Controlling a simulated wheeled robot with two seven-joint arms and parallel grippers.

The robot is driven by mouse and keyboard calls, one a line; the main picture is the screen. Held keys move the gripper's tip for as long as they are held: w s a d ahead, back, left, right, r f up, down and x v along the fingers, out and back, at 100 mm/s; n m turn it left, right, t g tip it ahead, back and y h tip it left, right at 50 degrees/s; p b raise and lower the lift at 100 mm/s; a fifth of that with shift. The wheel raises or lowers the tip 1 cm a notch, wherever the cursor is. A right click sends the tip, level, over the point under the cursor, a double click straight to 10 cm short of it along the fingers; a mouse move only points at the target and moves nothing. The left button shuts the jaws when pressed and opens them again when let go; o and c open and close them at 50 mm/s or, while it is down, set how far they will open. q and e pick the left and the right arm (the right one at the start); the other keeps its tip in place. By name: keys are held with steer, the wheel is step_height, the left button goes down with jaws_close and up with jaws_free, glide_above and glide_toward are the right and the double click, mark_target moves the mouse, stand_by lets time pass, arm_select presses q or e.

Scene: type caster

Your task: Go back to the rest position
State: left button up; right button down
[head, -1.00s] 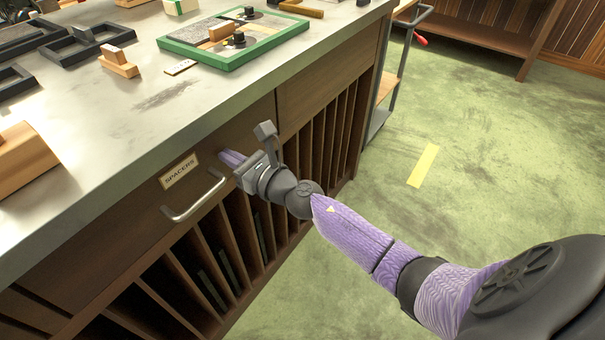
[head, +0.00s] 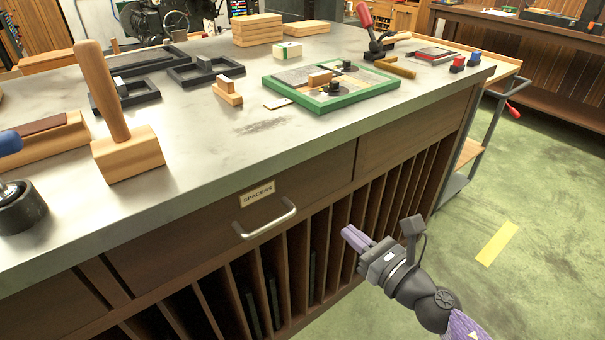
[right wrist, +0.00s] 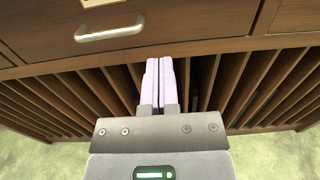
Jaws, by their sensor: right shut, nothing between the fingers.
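My right gripper (head: 352,236) is shut and empty, its purple fingers together. It hangs in front of the slotted rack below the drawers, to the right of and lower than the metal drawer handle. In the right wrist view its fingers (right wrist: 159,80) lie side by side, pointing at the upright dividers, with the handle (right wrist: 110,29) up to the left. The drawer labelled SPACERS (head: 230,225) looks shut. My left gripper is not in view.
The metal-topped bench (head: 215,125) carries a green-framed tray (head: 320,102), black frames, wooden blocks and a wooden mallet (head: 125,150). A cart (head: 490,110) stands beyond the bench's right end. The green floor with a yellow strip (head: 497,243) is clear at right.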

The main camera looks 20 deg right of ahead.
steer(key=s+d+f+m+g+h+p, duration=0.2)
steer(key=s+f+m+g+h+p, duration=0.15)
steer(key=s+f+m, duration=0.6)
steer(key=s+d+f+m+g+h+p, duration=0.2)
steer(key=s+f+m+g+h+p, duration=0.25)
steer(key=f+m, duration=0.75)
arm_select(q)
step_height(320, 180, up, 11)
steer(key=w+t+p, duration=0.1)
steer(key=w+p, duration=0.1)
steer(key=p, duration=0.1)
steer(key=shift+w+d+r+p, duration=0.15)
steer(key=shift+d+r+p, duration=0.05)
steer(key=shift+p, duration=0.15)
arm_select(e)
steer(key=s+a+f+m+g, duration=0.2)
steer(key=s+m+g, duration=0.3)
steer(key=s, duration=1)
steer(key=s+a+f+m+g+y, duration=0.1)
steer(key=s+a+f+m+g, duration=0.1)
steer(key=s+m, duration=0.8)
steer(key=s+f+g, duration=0.1)
steer(key=s+g, duration=0.1)
steer(key=s, duration=0.3)
steer(key=shift+a+g+y, duration=0.15)
steer(key=shift+g+y, duration=0.15)
steer(key=shift+g, duration=0.1)
steer(key=shift+m, duration=0.25)
